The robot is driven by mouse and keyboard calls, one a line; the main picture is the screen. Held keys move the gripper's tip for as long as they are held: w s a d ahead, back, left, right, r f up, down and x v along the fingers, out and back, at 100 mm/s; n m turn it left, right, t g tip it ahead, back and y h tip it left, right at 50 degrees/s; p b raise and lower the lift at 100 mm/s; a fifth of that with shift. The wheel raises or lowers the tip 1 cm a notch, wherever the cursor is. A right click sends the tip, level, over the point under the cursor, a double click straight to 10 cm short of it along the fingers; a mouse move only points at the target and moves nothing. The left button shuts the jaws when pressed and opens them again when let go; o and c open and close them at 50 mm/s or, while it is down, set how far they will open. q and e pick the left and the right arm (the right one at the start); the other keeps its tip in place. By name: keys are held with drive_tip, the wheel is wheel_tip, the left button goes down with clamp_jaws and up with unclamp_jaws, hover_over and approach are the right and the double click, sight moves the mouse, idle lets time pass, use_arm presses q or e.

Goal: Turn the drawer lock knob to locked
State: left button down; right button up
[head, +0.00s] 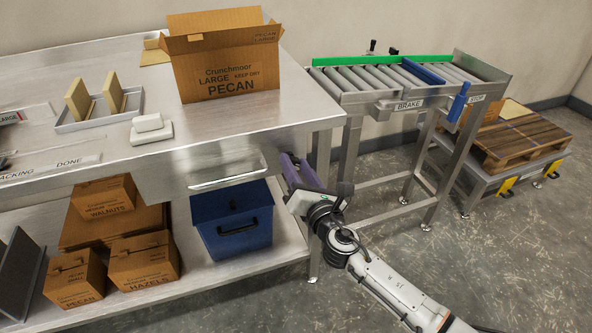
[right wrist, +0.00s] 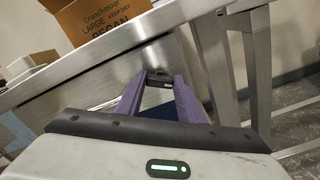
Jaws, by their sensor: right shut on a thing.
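My right gripper (head: 288,162) reaches the front of the steel bench near its right corner, just right of the drawer front (head: 228,172). Its two purple fingers also show in the right wrist view (right wrist: 158,84). They are shut on a small dark piece, the lock knob (right wrist: 158,76), at the bench's front face. The fingers hide most of the knob, and I cannot tell which way it is turned. No lock markings are readable. My left gripper is not in view.
An open pecan carton (head: 228,85) stands on the bench above. A blue bin (head: 232,228) and several small cartons sit on the lower shelf. A roller conveyor (head: 385,95) and a wooden pallet (head: 520,138) stand right. Open floor lies in front.

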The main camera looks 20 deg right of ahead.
drive_tip(key=shift+f+m+b, duration=0.2)
drive_tip(key=shift+m+b, duration=0.1)
drive_tip(key=shift+m, duration=0.7)
drive_tip(key=m, duration=0.2)
drive_tip(key=shift+m+b, duration=0.4)
drive_tip(key=m, duration=0.3)
drive_tip(key=shift+m+b, duration=0.3)
drive_tip(key=shift+b, duration=0.05)
drive_tip(key=shift+m, duration=1.6)
drive_tip(key=o, duration=1.1)
drive_tip(key=shift+c, duration=0.2)
